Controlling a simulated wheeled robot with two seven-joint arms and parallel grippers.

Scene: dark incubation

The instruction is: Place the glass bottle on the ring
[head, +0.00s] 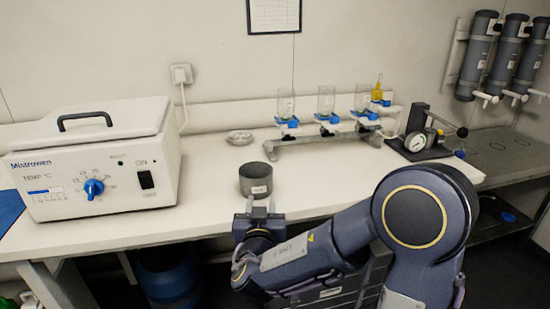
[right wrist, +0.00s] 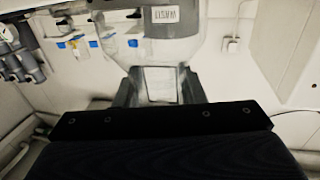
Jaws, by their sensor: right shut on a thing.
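My right gripper (head: 261,206) is in front of the bench's front edge, just below the grey pot in the head view. In the right wrist view its two fingers (right wrist: 158,92) are shut on the narrow part of a clear glass bottle (right wrist: 150,55). The bottle's wider body extends upward in that picture, in front of the labelled grey pot (right wrist: 163,14). In the head view the bottle is too clear to make out. Faint ring outlines (head: 497,146) show on the dark bench at the right; I cannot tell which is meant. My left gripper is not visible.
The grey pot (head: 256,184) stands near the bench's front edge. A white heater box (head: 95,160) is at left. A rack (head: 320,134) with several clear vessels is at the back, beside a gauge device (head: 416,143). Dark cylinders (head: 477,55) hang at right.

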